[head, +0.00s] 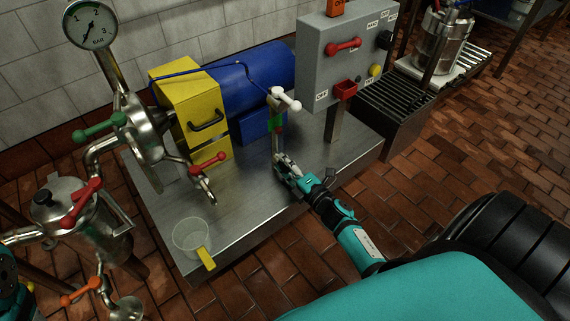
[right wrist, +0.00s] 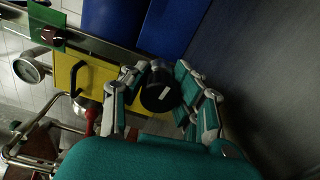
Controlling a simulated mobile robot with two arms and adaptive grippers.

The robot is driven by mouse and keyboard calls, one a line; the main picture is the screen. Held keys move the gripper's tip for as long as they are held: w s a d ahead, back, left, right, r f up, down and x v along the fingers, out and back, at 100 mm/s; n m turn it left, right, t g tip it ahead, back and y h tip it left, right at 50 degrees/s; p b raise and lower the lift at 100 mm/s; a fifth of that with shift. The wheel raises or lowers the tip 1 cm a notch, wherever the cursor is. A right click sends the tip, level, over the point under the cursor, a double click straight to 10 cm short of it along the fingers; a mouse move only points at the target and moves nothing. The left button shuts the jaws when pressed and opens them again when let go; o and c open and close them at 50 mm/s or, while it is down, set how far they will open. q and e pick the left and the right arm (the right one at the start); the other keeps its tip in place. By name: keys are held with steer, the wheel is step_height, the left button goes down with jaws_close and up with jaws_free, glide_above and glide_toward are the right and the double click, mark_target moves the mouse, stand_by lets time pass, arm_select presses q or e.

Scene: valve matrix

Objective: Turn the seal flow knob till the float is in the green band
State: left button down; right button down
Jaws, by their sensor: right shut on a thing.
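The seal flow meter (head: 278,122) is an upright tube on the steel bench, with a green band on it. The green band (right wrist: 46,18) also shows at the upper left of the right wrist view, with a small dark red piece, perhaps the float (right wrist: 53,36), near its edge. The black seal flow knob (right wrist: 160,92) has a white mark and sits between the fingers. My right gripper (head: 284,168) is at the foot of the meter, shut on the knob, which it mostly hides in the head view. My left gripper is out of view.
A yellow guard (head: 182,98) and blue motor (head: 250,75) stand behind the meter. A grey control box (head: 342,48) with a red switch is at right. Pipes with green and red handles are at left.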

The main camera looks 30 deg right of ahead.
mark_target(289, 170)
steer(key=shift+s+f, duration=0.1)
steer(key=shift+a, duration=0.1)
stand_by(0.4)
steer(key=c, duration=1.2)
jaws_free()
steer(key=shift+o, duration=1.3)
steer(key=s, duration=0.8)
steer(key=shift+d, duration=0.35)
